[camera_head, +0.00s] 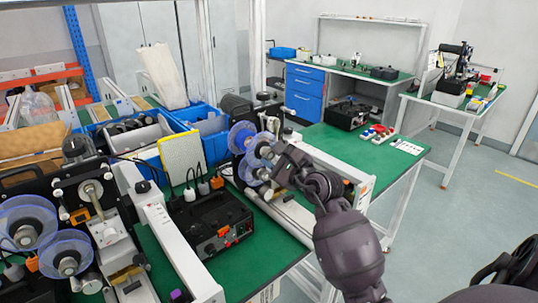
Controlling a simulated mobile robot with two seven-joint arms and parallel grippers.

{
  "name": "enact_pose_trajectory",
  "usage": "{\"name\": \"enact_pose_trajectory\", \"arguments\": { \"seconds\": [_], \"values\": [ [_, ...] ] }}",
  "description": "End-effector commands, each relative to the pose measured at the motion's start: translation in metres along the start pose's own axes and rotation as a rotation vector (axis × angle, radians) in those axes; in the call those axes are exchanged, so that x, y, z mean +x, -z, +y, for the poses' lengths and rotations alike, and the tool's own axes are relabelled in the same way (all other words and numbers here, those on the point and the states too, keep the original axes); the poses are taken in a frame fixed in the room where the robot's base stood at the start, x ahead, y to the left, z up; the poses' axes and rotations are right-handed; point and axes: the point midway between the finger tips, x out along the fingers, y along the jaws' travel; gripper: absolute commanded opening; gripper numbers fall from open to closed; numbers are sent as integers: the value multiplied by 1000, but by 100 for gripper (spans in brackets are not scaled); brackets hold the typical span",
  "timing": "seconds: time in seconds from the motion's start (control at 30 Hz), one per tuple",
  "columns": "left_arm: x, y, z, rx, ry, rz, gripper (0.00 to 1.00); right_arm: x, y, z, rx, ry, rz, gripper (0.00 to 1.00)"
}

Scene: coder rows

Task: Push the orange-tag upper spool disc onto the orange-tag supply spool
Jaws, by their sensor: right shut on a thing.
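My right arm reaches in from the lower right, and its gripper (273,158) is at the spools of the middle coder. It is shut on a clear blue-rimmed disc, which I take as the upper spool disc (262,145); the fingertips are small and partly hidden by the wrist. Another clear blue disc (241,137) stands just behind and left of it. A lower clear disc (250,170) sits below. I cannot tell which of these is the supply spool, or whether the held disc touches it. An orange tag (217,183) shows left of the lower disc. My left gripper is not in view.
A black control box (211,221) stands on the green bench left of my arm. A second coder with blue-rimmed spools (28,222) is at far left. A yellow-framed panel (181,164) and blue bins (205,130) stand behind.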

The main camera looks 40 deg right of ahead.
Motion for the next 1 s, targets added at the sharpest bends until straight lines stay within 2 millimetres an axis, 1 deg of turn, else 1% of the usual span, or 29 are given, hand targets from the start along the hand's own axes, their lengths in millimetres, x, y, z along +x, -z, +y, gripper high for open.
{"name": "enact_pose_trajectory", "arguments": {
  "seconds": [0.2, 0.3, 0.6, 1.0],
  "values": [
    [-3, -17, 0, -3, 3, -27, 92, 16, 0, 1, 0, -1, 0, 2],
    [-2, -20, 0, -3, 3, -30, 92, 24, 0, 1, 0, -1, -1, 2],
    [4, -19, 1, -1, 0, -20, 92, 42, 0, 1, 0, -2, -1, 2],
    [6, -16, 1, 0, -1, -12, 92, 47, 0, 0, -1, -2, 0, 2]
  ]
}}
